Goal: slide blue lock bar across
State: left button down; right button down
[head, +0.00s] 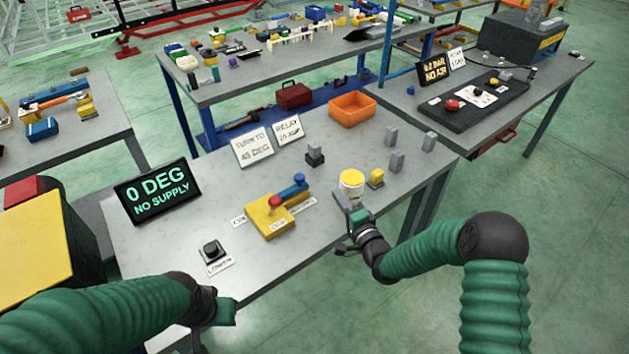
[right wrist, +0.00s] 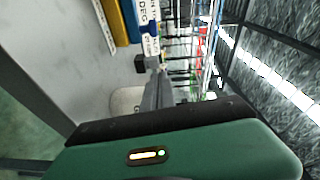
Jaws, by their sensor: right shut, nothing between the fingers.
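The blue lock bar (head: 291,188) lies on the yellow block (head: 269,216), with a red knob (head: 275,201) at its near left end. A blue knob stands at its far right end. My right gripper (head: 350,200) is shut and empty, to the right of the block and apart from it, beside a yellow-topped pale cylinder (head: 351,179). Its grey fingers show in the right wrist view (right wrist: 152,95). My left gripper (head: 226,310) is low, at the near table edge; its fingers do not show clearly.
A black button (head: 211,250) labelled LOWER stands left of the block. A display (head: 157,190) reads "0 DEG NO SUPPLY". A small yellow part (head: 377,177) and several grey blocks stand on the right of the table. An orange bin (head: 352,106) lies behind.

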aim_at(289, 189)
jog(key=x, duration=0.9)
jog(key=shift+a+r+p, duration=0.1)
jog(key=shift+a+p, duration=0.1)
jog(key=shift+p, duration=0.2)
jog(key=shift+s+a+p, duration=0.15)
jog(key=shift+a+p, duration=0.1)
jog(key=shift+a, duration=0.35)
jog(key=shift+s+a+p, duration=0.2)
jog(key=shift+a, duration=0.4)
jog(key=shift+s+a+f, duration=0.2)
jog(key=shift+a+f, duration=0.1)
jog(key=shift+a, duration=0.4)
